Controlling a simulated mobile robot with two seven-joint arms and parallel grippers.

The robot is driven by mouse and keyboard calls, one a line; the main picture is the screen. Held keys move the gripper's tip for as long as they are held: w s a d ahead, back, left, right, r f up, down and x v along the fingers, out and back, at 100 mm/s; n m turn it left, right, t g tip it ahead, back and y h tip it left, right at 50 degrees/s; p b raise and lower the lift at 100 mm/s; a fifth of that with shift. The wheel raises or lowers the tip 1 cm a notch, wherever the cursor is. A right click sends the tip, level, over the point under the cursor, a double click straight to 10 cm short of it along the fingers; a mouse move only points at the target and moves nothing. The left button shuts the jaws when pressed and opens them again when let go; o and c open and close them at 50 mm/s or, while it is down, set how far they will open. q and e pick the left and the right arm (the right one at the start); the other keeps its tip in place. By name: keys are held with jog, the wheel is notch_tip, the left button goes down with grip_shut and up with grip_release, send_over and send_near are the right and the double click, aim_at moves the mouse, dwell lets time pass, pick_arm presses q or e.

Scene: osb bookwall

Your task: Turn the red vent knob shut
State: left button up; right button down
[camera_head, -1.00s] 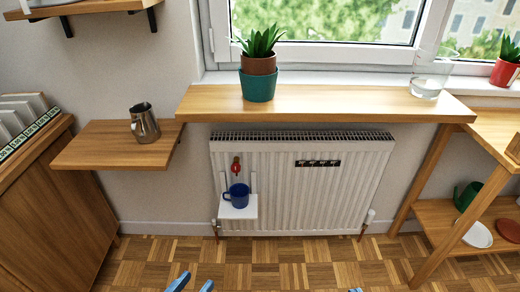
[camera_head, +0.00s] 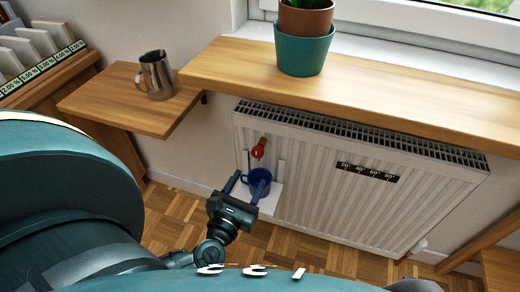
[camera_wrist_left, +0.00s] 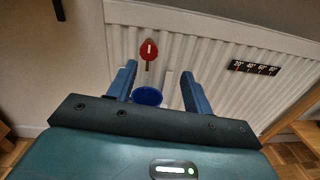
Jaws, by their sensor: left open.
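The red vent knob (camera_head: 257,152) sits on a brass fitting at the upper left of the white radiator's front. In the left wrist view the red knob (camera_wrist_left: 149,49) shows above and between the fingertips, with a white mark on it. My left gripper (camera_head: 244,188) is open, its blue fingers below the knob and apart from it. It also shows in the left wrist view (camera_wrist_left: 160,83), with nothing between the fingers touching them that I can make out. My right gripper is not in view.
A blue mug (camera_head: 258,180) stands on a small white shelf (camera_head: 270,201) just below the knob, close to my left fingers. The radiator (camera_head: 350,205) is under a wooden sill board (camera_head: 350,90). A steel jug (camera_head: 157,76) stands on a side shelf (camera_head: 110,98).

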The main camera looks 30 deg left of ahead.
aim_at(256, 154)
pick_arm(q)
jog(key=shift+n+y, duration=0.6)
jog(key=shift+n, duration=0.2)
jog(key=x, duration=0.8)
jog(key=a+f+x, duration=0.1)
jog(key=x, duration=0.4)
jog(key=shift+a, duration=0.1)
jog(key=c, duration=0.9)
